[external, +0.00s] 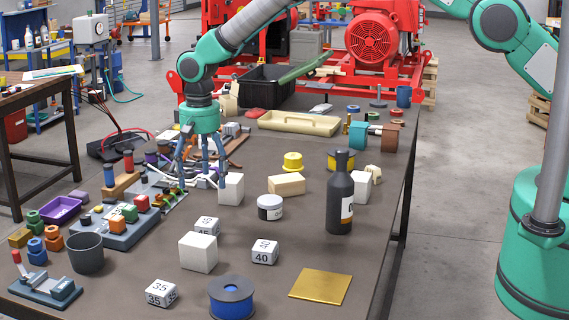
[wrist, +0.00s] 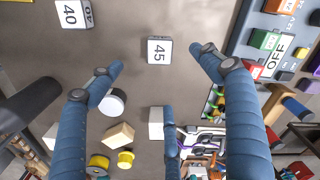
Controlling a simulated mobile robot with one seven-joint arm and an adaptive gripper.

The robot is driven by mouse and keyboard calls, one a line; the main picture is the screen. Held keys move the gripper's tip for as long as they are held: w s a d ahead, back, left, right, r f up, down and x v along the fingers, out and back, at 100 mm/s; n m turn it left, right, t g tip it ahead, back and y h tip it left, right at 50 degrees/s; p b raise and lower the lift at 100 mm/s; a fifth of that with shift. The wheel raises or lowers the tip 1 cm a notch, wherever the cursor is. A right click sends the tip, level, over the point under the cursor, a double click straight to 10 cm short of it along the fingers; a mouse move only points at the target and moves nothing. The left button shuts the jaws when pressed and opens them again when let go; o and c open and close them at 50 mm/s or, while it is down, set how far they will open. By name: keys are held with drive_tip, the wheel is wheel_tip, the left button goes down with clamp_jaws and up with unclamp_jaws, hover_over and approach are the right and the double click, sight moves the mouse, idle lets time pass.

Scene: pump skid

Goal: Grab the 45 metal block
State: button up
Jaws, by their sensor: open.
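The 45 metal block (external: 207,226) is a small pale cube with dark digits, partly hidden behind a larger plain white block (external: 198,252) in the external view. In the wrist view the 45 block (wrist: 159,50) lies clear on the table, its number facing up, near the line between two fingertips. My gripper (external: 203,180) hangs above the table, farther back than the 45 block. In the wrist view my gripper (wrist: 158,77) has its three blue fingers spread apart and empty. No finger appears to touch the 45 block.
Similar blocks marked 40 (external: 264,252) and 35 (external: 161,293) stand nearby. Another plain white block (external: 231,189) is beside my gripper. A dark bottle (external: 340,205), a jar (external: 270,207) and a switch box (external: 120,226) flank the area.

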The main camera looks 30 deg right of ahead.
sight(207, 221)
drive_tip(key=shift+f, duration=0.1)
drive_tip(key=shift+f, duration=4.2)
drive_tip(key=shift+f, duration=0.15)
drive_tip(key=shift+f, duration=2.45)
drive_tip(key=c, duration=1.7)
drive_tip(key=shift+r, duration=5.05)
